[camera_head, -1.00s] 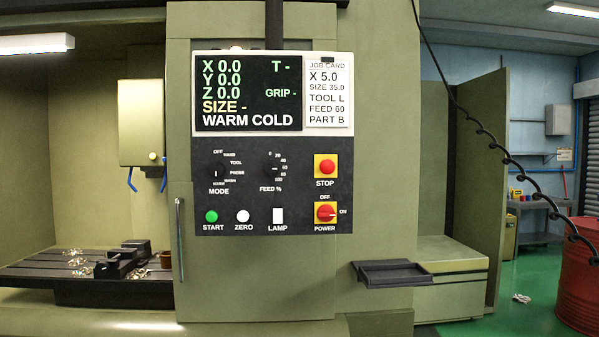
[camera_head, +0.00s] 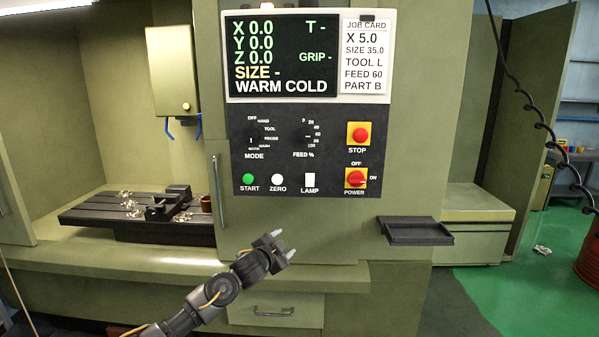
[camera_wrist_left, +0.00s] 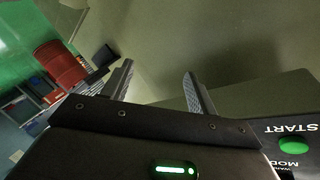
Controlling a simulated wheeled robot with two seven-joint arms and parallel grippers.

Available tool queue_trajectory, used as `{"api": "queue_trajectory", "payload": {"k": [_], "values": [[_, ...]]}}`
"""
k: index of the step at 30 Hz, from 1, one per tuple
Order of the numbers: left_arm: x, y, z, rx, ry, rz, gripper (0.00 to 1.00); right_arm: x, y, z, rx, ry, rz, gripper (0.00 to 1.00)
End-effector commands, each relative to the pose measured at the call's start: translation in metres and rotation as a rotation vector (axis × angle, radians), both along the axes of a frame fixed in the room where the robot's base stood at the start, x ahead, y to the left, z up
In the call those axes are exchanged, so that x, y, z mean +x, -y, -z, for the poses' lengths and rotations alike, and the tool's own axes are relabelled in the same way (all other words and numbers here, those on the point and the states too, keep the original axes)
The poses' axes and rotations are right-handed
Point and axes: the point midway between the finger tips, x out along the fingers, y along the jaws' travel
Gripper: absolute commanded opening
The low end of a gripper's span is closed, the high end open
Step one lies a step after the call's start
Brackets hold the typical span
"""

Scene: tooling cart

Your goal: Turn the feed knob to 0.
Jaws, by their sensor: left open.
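The feed knob (camera_head: 307,136) is a dark round knob on the black control panel (camera_head: 345,205), above the label FEED %. Its scale of 0 to 100 curves around its top and right. Its small white mark lies about level, toward the 60 to 80 side; the exact setting is too small to tell. My left gripper (camera_head: 281,246) is below the panel, low and left of the knob's column, apart from everything. It is open and empty, and its two spread fingers show in the left wrist view (camera_wrist_left: 160,85). My right gripper is out of view.
The mode knob (camera_head: 251,140) sits left of the feed knob. The green start button (camera_head: 248,179), red stop button (camera_head: 358,133) and power switch (camera_head: 355,178) are nearby. A vertical door handle (camera_head: 217,190) and a dark tray (camera_head: 415,230) stick out. The space before the panel is clear.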

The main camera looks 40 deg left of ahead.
Motion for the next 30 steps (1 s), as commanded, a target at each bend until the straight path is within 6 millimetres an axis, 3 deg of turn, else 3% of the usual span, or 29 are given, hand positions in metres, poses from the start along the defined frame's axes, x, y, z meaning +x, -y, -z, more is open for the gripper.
{"api": "queue_trajectory", "payload": {"k": [1,3,6,9,13,20,23,30], "values": [[0.0,0.003,-0.069,0.054,0.069,0.016,0.59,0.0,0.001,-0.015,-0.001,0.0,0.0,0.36],[-0.007,0.011,-0.139,0.119,0.146,0.034,0.59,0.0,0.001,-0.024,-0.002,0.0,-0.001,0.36],[-0.022,0.025,-0.217,0.199,0.236,0.053,0.59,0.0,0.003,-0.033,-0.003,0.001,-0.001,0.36],[-0.038,0.037,-0.267,0.257,0.299,0.064,0.59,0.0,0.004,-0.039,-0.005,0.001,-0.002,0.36],[-0.05,0.046,-0.299,0.297,0.341,0.072,0.59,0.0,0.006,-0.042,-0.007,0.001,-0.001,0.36],[-0.05,0.047,-0.306,0.305,0.35,0.073,0.59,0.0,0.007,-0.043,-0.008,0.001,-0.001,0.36],[-0.04,0.045,-0.309,0.302,0.35,0.073,0.59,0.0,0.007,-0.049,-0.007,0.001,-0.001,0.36],[0.002,0.037,-0.321,0.301,0.35,0.073,0.59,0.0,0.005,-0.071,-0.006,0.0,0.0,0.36]]}}
